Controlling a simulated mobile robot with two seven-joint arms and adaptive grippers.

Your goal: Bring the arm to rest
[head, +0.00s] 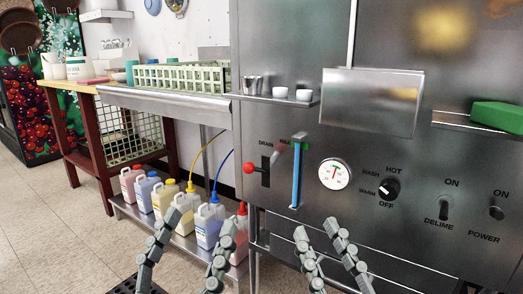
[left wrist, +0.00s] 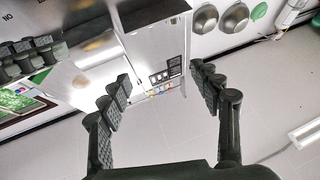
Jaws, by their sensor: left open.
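My left gripper (head: 200,218) is low in the head view, in front of the row of jugs, with its two fingers apart and nothing between them. It also shows in the left wrist view (left wrist: 160,78), where the fingers stand wide apart and empty. My right gripper (head: 316,228) is to its right, in front of the lower steel panel of the dish machine (head: 300,135). Its fingers are apart, with a visible gap and nothing held. My arms behind the grippers are mostly out of view.
Several jugs (head: 208,225) stand on a low steel shelf. A green rack (head: 180,77) sits on the steel counter (head: 165,102); cups (head: 303,95) stand on a ledge. Floor (head: 50,230) at left is open.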

